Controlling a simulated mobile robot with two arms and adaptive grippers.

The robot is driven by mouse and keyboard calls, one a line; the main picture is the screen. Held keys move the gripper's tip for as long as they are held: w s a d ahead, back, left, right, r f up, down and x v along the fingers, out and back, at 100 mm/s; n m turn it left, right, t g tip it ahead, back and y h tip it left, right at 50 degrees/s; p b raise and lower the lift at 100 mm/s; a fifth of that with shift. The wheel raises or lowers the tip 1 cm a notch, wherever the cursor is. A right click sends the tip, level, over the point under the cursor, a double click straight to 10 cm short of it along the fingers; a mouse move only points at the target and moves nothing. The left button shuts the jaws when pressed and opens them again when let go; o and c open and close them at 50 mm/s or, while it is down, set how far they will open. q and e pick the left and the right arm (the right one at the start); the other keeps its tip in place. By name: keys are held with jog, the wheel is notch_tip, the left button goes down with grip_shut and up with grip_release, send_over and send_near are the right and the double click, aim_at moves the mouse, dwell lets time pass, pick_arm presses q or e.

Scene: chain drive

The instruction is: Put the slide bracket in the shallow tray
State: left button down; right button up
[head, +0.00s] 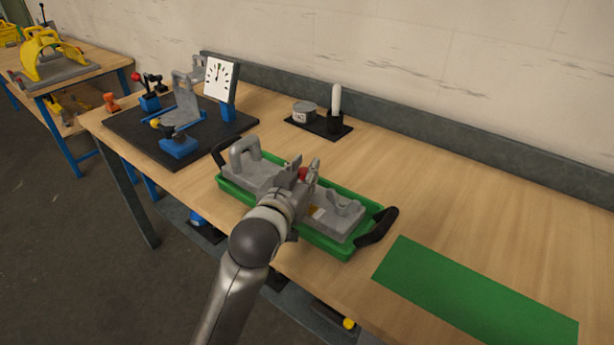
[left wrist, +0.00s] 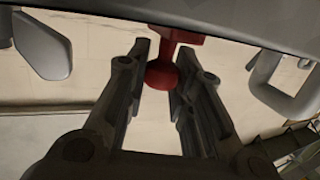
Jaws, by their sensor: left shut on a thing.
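The green tray (head: 331,246) with black end handles lies on the bench and holds grey parts. One is a grey part with a loop handle (head: 243,150) at its left end; another grey block (head: 337,222) lies at its right end. I cannot tell for sure which part is the slide bracket. My left gripper (head: 304,170) is over the middle of the tray, shut on a red round-ended knob (head: 303,174). The knob also shows between the fingers in the left wrist view (left wrist: 162,75). My wrist hides part of the tray. My right gripper is not in view.
A dark board (head: 133,132) with blue-based fixtures, an upright grey bracket (head: 183,100) and a dial (head: 219,80) stands at the left. A small black mat (head: 321,128) lies at the back. A green mat (head: 470,295) at the front right is bare.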

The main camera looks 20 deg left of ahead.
pick_arm(q)
jog(key=shift+w+a+f, duration=0.45)
jog(key=shift+w+f, duration=0.45)
jog(key=shift+f, duration=0.6)
jog(key=shift+w+a+f, duration=0.45)
jog(key=shift+w+f, duration=0.5)
jog(key=shift+f, duration=0.5)
jog(key=shift+w+a+f, duration=0.45)
jog(key=shift+w+f, duration=0.45)
jog(key=shift+f, duration=0.6)
jog(key=shift+f, duration=0.15)
jog(key=c, duration=1.5)
grip_release()
jog(key=shift+f, duration=0.2)
jog(key=shift+o, duration=1.2)
jog(key=shift+s, duration=0.1)
jog(key=shift+r, duration=0.1)
jog(key=s+r+b, duration=0.1)
jog(key=s+r, duration=0.1)
jog(key=s, duration=1)
jog(key=shift+a, duration=0.15)
jog(key=shift+f, duration=0.15)
